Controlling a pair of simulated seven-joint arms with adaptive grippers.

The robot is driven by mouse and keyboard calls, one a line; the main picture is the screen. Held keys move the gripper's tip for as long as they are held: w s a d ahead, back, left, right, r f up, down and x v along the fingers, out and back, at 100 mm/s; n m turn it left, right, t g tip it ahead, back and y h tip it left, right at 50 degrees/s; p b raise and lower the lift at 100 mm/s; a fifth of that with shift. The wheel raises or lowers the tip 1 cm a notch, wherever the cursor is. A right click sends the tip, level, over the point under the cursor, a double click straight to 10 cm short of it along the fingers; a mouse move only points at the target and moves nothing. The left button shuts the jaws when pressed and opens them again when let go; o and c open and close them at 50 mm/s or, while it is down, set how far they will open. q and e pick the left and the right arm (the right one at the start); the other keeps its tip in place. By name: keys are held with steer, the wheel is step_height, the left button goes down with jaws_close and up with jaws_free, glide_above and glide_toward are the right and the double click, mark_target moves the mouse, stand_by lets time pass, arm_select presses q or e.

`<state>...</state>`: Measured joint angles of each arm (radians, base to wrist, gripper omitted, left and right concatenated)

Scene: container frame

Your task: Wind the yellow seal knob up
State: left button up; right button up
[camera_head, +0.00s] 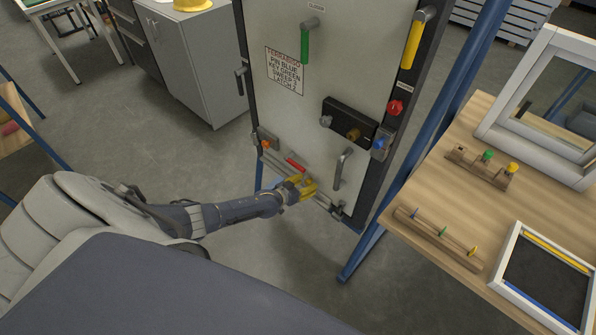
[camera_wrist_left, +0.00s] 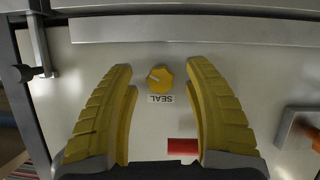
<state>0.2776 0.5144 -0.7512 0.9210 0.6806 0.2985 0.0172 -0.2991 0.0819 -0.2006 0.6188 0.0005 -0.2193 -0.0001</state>
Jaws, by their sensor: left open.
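The yellow seal knob (camera_wrist_left: 160,79) shows in the left wrist view, on the pale panel above an upside-down SEAL label (camera_wrist_left: 161,98). My left gripper (camera_wrist_left: 157,72) is open, with one yellow finger on each side of the knob and visible gaps between. I cannot tell how far the fingertips are from the panel. In the head view, my left gripper (camera_head: 309,187) is at the lower part of the upright container panel (camera_head: 300,110), and the knob is not discernible there. My right gripper is not in view.
A red bar (camera_head: 296,164) and an orange-tipped fitting (camera_head: 264,144) lie left of the gripper on the panel. A grey lever handle (camera_head: 343,166) stands to its right. Higher up are a red knob (camera_head: 395,107) and a blue knob (camera_head: 379,144). A wooden table (camera_head: 440,200) stands right.

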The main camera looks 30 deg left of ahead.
arm_select(q)
steer(key=v, duration=1.1)
steer(key=shift+s+r, duration=0.2)
steer(key=shift+s, duration=0.1)
steer(key=shift+a, duration=0.15)
steer(key=shift+o, duration=0.2)
